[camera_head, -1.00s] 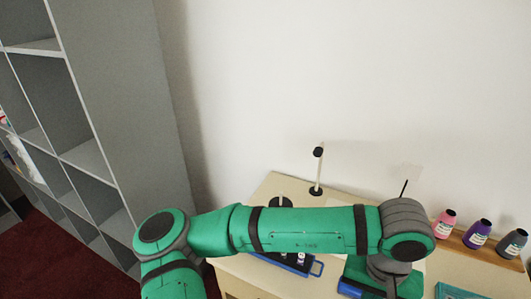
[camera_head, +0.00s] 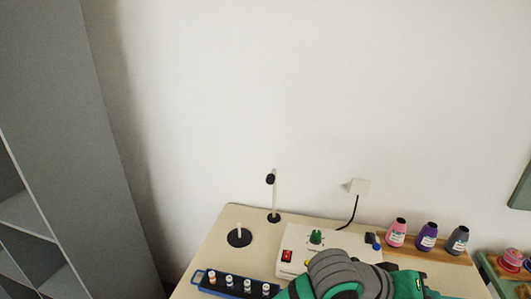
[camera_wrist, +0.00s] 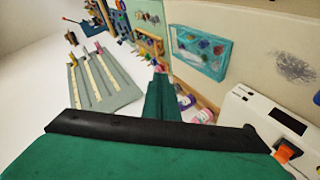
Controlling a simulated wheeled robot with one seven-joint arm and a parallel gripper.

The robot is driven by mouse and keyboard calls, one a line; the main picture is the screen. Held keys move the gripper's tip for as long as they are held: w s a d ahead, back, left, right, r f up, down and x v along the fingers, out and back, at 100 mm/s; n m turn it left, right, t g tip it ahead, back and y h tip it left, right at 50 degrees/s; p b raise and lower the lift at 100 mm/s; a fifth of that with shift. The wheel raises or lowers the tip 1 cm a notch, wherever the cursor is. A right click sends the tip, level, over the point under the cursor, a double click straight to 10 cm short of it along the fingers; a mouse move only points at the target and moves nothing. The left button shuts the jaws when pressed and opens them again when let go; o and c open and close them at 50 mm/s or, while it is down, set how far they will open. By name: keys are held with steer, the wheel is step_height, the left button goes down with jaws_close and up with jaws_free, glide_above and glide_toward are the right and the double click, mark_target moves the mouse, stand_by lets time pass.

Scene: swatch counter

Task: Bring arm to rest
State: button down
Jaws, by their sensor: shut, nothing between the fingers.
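My green and grey arm (camera_head: 345,274) shows at the bottom of the head view, in front of the white device, and it is cut off by the lower edge. Its outer part points right. My gripper (camera_wrist: 160,92) shows in the wrist view as a narrow green shape past a black band. Its fingers are together and nothing is seen between them. It points over the counter toward the trays and racks. The fingertips are not seen in the head view.
A white device (camera_head: 300,234) with a red switch stands close behind my arm. Pink, purple and grey bottles (camera_head: 428,236) stand on a wooden rack. A blue vial rack (camera_head: 204,280) and a thin stand (camera_head: 274,196) are at left.

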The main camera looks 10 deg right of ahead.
steer(key=w+a+r+n+t+h, duration=0.3)
steer(key=w+n+t+h, duration=0.3)
steer(key=w+t, duration=0.25)
steer(key=w+a+f+n+t+y, duration=0.2)
steer(key=a+f+n+t+y, duration=0.6)
steer(key=a+f, duration=0.55)
steer(key=s+a+f+t+y, duration=0.1)
steer(key=s+a+f+y, duration=0.7)
steer(key=s+a+f, duration=0.4)
steer(key=s+a+f+m+g+y, duration=0.1)
steer(key=s+a+f+m+y, duration=0.1)
steer(key=s+a+m, duration=0.5)
steer(key=s+a, duration=0.4)
steer(key=s, duration=0.3)
steer(key=shift+s, duration=0.4)
